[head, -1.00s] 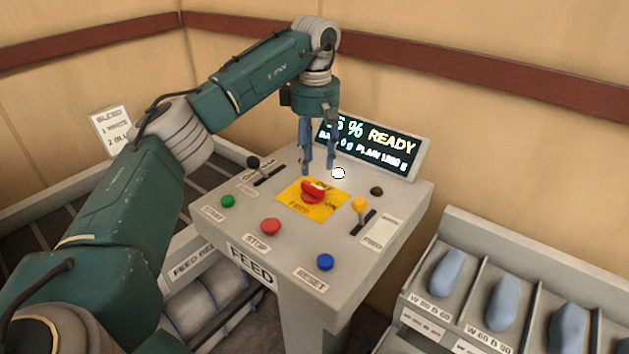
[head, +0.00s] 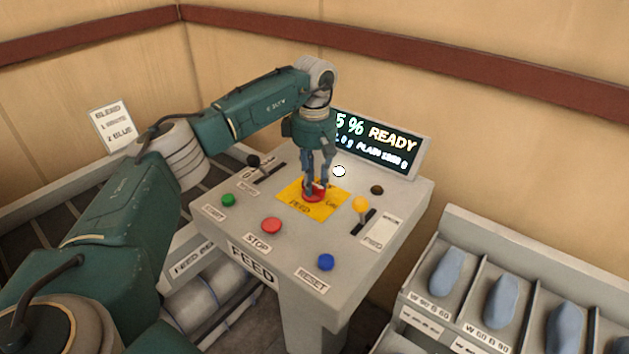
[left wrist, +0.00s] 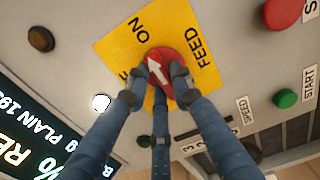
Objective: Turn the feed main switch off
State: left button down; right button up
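The feed main switch is a red round knob (head: 314,196) with a white arrow, on a yellow plate (head: 290,203) on the feed console's top. In the left wrist view the knob (left wrist: 170,62) has its arrow towards ON; the other label is partly hidden by a finger. My left gripper (head: 318,190) points down over the knob, its blue fingers drawn in around its sides. In the left wrist view the fingertips (left wrist: 160,95) look in contact with the knob, one finger standing opposite the other two. My right gripper is out of view.
Around the plate are a green button (head: 228,200), a red stop button (head: 272,225), a blue reset button (head: 326,262), a yellow-knobbed lever (head: 360,204) and a black-knobbed lever (head: 254,161). A display (head: 385,145) stands behind. A bin rack (head: 420,300) is at right.

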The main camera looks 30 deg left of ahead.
pick_arm(q)
jog(key=shift+r+n, duration=0.1)
jog(key=shift+n, duration=0.5)
jog(key=n, duration=0.3)
jog(key=shift+a+p, duration=0.1)
jog(key=shift+p, duration=0.3)
jog(key=n, duration=0.3)
jog(key=shift+a+n, duration=0.1)
jog(key=shift+n, duration=0.3)
jog(key=n+p, duration=0.1)
jog(key=n, duration=0.4)
jog(key=shift+r, duration=0.1)
jog(key=n, duration=0.3)
jog(key=shift+s+a, duration=0.1)
jog(key=shift+n, duration=0.9)
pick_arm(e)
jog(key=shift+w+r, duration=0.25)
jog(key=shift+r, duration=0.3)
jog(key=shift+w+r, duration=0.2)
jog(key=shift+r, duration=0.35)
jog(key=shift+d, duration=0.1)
